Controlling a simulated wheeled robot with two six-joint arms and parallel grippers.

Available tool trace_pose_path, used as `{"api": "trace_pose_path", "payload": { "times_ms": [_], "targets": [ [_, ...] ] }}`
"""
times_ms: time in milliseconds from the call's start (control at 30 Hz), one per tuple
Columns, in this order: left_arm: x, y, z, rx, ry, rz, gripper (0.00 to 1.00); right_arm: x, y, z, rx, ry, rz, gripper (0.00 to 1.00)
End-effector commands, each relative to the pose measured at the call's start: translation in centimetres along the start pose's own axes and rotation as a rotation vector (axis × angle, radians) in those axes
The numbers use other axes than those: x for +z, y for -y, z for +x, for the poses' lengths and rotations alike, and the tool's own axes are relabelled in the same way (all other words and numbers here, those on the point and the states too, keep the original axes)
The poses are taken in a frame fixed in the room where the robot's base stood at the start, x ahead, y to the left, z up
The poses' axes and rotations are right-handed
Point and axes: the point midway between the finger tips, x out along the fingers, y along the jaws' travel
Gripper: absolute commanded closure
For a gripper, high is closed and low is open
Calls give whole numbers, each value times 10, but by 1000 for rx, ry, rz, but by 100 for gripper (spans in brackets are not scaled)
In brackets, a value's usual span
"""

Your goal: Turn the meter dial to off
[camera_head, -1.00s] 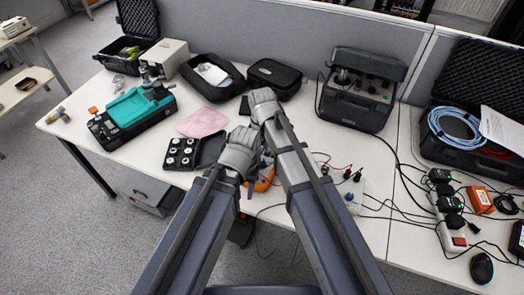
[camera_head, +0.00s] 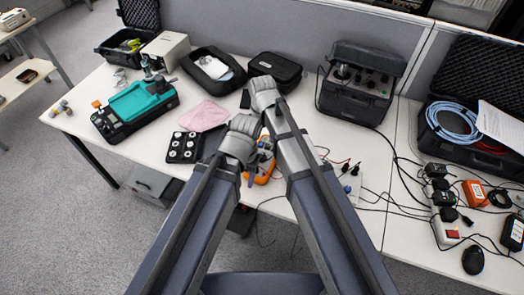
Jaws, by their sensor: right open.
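An orange meter (camera_head: 264,179) lies on the white table between my two forearms. Only part of its orange edge shows; its dial and face are mostly covered by my arms, so the dial's setting cannot be read. My right gripper (camera_head: 265,146) shows only in part, low in the gap between the arms, over or beside the far part of the meter. It is open, and nothing is seen held in it. My left gripper is hidden behind its own wrist and arm, just left of the meter.
A black block with round knobs (camera_head: 184,147) and a pink cloth (camera_head: 203,116) lie left of the arms. A white box with terminals and leads (camera_head: 350,183) stands close on the right. A black instrument case (camera_head: 355,100) stands behind. Cables cross the table at right.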

Motion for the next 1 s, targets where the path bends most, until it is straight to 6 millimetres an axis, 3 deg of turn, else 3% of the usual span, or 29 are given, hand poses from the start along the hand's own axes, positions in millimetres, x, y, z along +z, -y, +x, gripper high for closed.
{"api": "trace_pose_path", "payload": {
  "times_ms": [200, 400, 767, 1000],
  "targets": [
    [0, 0, -1, 0, 0, 0, 43, 0, 1, -1, 0, 0, 501, 26],
    [0, 0, -1, 0, 0, 0, 43, -1, 1, -1, 0, 0, 765, 26],
    [0, 0, 1, 0, 0, 0, 43, -1, 1, 1, 0, 0, 836, 26],
    [-1, -2, 18, 0, 0, 0, 43, -1, 1, 18, 0, 0, 834, 26]
  ]
}}
